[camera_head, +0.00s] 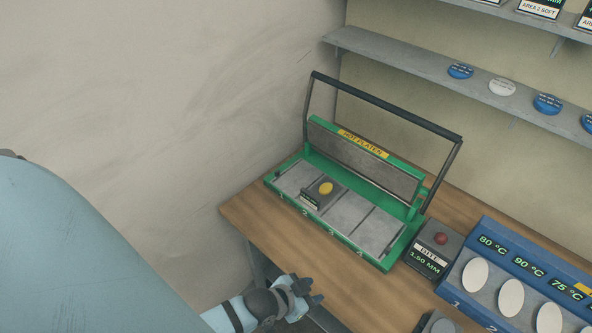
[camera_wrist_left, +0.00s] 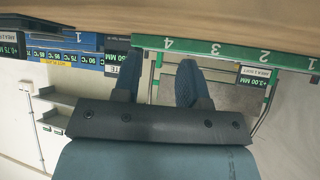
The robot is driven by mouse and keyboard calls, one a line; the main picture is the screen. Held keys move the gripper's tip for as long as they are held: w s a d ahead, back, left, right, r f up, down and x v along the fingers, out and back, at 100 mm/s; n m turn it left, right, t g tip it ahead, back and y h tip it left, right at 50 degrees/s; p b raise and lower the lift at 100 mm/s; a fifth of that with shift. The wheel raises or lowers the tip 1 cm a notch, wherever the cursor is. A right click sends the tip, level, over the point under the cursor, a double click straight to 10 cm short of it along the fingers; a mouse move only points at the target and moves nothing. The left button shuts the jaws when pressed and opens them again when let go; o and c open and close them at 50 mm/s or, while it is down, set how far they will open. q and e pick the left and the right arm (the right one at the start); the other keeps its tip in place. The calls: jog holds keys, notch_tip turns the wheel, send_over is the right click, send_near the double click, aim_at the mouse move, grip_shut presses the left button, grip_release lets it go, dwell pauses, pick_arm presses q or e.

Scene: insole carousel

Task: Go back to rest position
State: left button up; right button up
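My left gripper (camera_head: 308,291) is at the front edge of the wooden table, in front of the green hot-plate press. Its fingers also show in the left wrist view (camera_wrist_left: 158,82), spread apart with nothing between them. The hot-plate press (camera_head: 388,262) stands with its lid and black handle raised. A dark block with a yellow oval top (camera_head: 325,188) sits on plate 2, apart from the gripper. The left wrist view is upside down and shows the press's numbered front edge (camera_wrist_left: 200,47). My right gripper is not in view.
A small box with a red button (camera_head: 440,238) stands right of the press. Beyond it is a blue unit (camera_head: 515,262) with white ovals and temperature displays. A wall shelf (camera_head: 420,65) holds blue and white discs. The table's left end (camera_head: 250,212) is bare.

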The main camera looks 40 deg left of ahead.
pick_arm(q)
jog(key=s, duration=0.1)
jog(key=s+a+n, duration=0.1)
jog(key=s+n, duration=0.1)
jog(key=shift+s+a+r+t+y, duration=0.2)
jog(key=shift+s+r+t+y, duration=0.05)
jog(key=shift+s+t+y, duration=0.15)
dwell(0.7)
